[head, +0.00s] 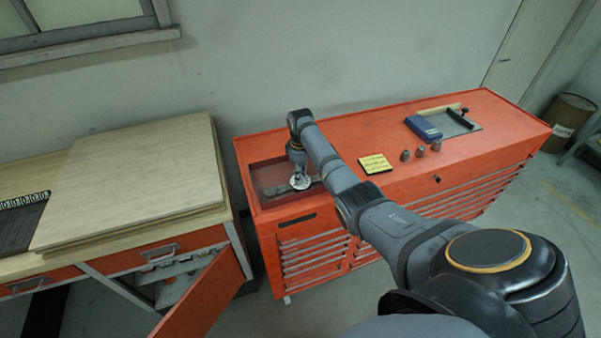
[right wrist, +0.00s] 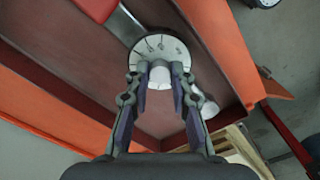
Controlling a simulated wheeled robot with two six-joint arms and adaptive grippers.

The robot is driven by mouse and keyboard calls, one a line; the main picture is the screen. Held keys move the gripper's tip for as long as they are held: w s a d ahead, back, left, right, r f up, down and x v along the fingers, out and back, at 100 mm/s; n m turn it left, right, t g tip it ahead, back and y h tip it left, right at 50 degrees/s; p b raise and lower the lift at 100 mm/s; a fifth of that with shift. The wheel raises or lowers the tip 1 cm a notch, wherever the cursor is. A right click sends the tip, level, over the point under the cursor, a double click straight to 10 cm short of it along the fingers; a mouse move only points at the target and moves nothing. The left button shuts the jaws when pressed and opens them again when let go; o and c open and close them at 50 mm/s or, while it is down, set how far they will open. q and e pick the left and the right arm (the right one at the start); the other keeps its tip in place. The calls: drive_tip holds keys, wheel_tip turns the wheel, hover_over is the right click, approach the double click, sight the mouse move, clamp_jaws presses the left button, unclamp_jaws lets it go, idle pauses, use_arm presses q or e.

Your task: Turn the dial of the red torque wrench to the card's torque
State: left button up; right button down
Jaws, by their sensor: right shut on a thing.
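My right gripper (head: 299,172) reaches down into the recessed tray at the left end of the orange cabinet. In the right wrist view, my right gripper (right wrist: 160,68) is shut on the pale knob of the round white dial (right wrist: 152,45). Dark marks show on the dial's face; I cannot read its setting. The red torque wrench shows a piece of red handle (right wrist: 98,8) and a grey shaft beside the dial; my fingers hide part of it. The yellow card (head: 375,164) lies on the cabinet top, its writing too small to read. My left gripper is out of view.
The orange cabinet (head: 340,133) has a tray recess with raised walls (head: 262,168). Several grey sockets (head: 420,152) stand right of the card. A blue box (head: 422,127) lies farther right. A wooden bench (head: 130,180) stands at left.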

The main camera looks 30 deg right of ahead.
drive_tip(key=shift+r+m+p, duration=0.2)
drive_tip(key=shift+m+p, duration=0.3)
drive_tip(key=shift+m, duration=0.4)
drive_tip(key=shift+f+m, duration=0.1)
drive_tip(key=shift+m, duration=3)
drive_tip(key=c, duration=1.1)
unclamp_jaws()
drive_tip(key=shift+c, duration=0.2)
wheel_tip(320, 180, up, 12)
